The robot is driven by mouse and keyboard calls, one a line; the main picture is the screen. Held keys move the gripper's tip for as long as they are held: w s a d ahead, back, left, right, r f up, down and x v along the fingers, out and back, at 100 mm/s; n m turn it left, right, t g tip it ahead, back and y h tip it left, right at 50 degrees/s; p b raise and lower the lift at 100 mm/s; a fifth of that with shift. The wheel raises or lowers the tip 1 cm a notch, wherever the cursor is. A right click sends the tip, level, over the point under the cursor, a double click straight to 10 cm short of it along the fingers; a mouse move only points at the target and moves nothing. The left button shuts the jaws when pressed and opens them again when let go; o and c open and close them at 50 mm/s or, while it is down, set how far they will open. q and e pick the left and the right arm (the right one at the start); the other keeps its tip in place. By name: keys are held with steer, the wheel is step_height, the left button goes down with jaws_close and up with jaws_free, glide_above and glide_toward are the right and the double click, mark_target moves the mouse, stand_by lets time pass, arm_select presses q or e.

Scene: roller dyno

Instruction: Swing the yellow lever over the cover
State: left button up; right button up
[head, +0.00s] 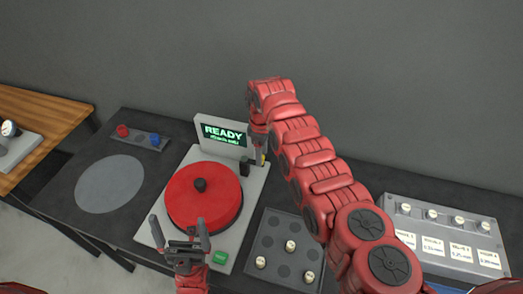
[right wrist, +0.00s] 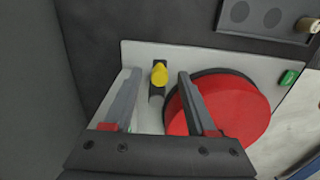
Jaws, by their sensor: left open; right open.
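The red round cover (head: 182,205) with a black knob lies on the light grey machine (head: 150,233). It also shows in the right wrist view (right wrist: 235,108). The yellow lever (right wrist: 159,74) stands beside the cover on a dark mount. In the head view only a small yellow bit (head: 263,159) shows, mostly hidden by my right gripper (head: 258,152). In the right wrist view the open fingers of my right gripper (right wrist: 159,76) appear on either side of the lever; contact cannot be told. My left gripper (head: 179,224) is open and empty above the near edge of the cover.
A READY screen (head: 223,132) stands behind the cover, and a green button (head: 220,258) is at the machine's near corner. A tray (head: 262,244) with several small cylinders lies to the right. A grey box with knobs (head: 447,220) stands farther right. A flat grey disc (head: 108,184) lies left.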

steer(key=shift+f, duration=0.1)
jaws_close()
stand_by(1.4)
